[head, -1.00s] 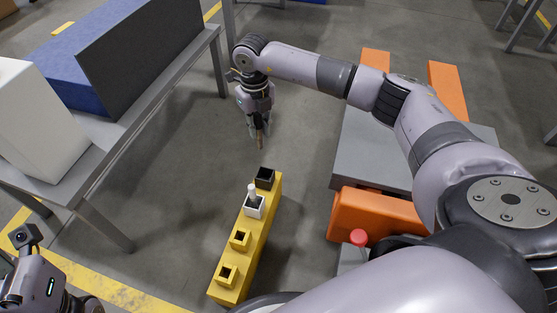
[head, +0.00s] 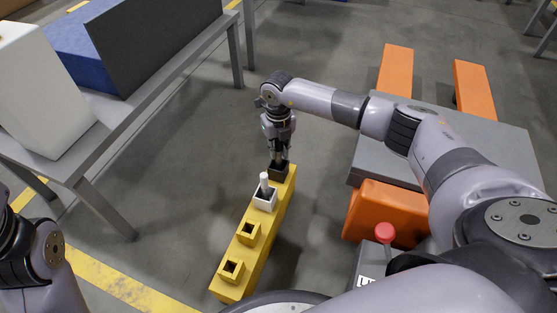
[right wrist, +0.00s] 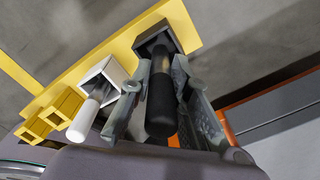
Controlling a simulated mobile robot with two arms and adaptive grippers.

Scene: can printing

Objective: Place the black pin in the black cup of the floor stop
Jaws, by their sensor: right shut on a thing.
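The floor stop (head: 266,230) is a long yellow block on the floor with a row of square cups. Its black cup (head: 279,171) is at the far end and also shows in the right wrist view (right wrist: 171,33). My right gripper (head: 279,157) is right above that cup, pointing down. In the right wrist view it is shut on the black pin (right wrist: 160,100), a dark cylinder. The pin's far end is at the cup's mouth; how deep it sits I cannot tell. My left arm shows at the lower left, its gripper out of view.
A white pin (head: 264,181) stands in the white cup (head: 265,199) beside the black one. Two yellow cups (head: 248,234) nearer me are empty. A grey table (head: 120,125) is at left, an orange and grey pallet truck (head: 440,140) at right.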

